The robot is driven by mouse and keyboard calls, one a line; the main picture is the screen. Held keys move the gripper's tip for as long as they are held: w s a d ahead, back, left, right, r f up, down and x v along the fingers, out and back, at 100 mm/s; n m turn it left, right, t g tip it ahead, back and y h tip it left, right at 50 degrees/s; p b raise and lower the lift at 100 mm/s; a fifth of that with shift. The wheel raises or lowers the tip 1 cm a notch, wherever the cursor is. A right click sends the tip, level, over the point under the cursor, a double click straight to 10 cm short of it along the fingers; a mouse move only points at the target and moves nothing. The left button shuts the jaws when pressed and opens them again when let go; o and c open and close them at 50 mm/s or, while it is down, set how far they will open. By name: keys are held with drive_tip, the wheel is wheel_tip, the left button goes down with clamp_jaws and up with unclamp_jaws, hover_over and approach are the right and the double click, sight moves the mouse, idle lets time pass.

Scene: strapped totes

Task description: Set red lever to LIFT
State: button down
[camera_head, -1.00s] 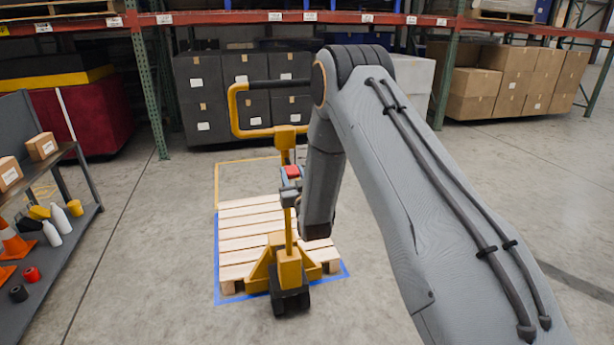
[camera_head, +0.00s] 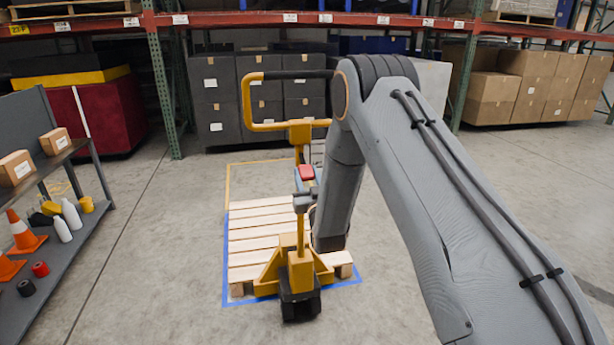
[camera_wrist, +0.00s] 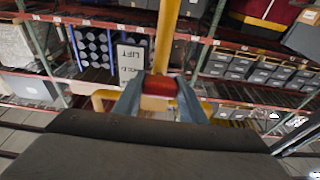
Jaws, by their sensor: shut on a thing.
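The yellow pallet jack (camera_head: 298,265) stands at the front of the wooden pallet (camera_head: 255,235), its looped handle (camera_head: 262,126) raised toward the shelves. The red lever (camera_head: 306,173) is on the upper handle column. In the wrist view the red lever (camera_wrist: 160,86) sits between the two fingers of my gripper (camera_wrist: 160,95), which is shut on it. A white label plate (camera_wrist: 130,60) beside the column shows the word LIFT and another partly hidden word, upside down or tilted. In the head view my arm hides part of the column's right side and the fingers show only slightly.
The pallet lies inside a blue and yellow floor outline (camera_head: 226,190). A shelf cart (camera_head: 60,260) with cones, bottles and boxes stands at the left. Racks with dark bins (camera_head: 213,100) and cardboard boxes (camera_head: 495,97) line the back. The concrete floor around the pallet is open.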

drive_tip(key=shift+s+f, duration=0.1)
drive_tip(key=shift+f, duration=0.25)
drive_tip(key=c, duration=1.3)
unclamp_jaws()
drive_tip(key=shift+o, duration=0.9)
drive_tip(key=shift+r, duration=0.15)
drive_tip(key=b+v, duration=0.1)
drive_tip(key=v, duration=0.6)
drive_tip(key=shift+s, duration=0.35)
drive_tip(key=shift+d, duration=0.1)
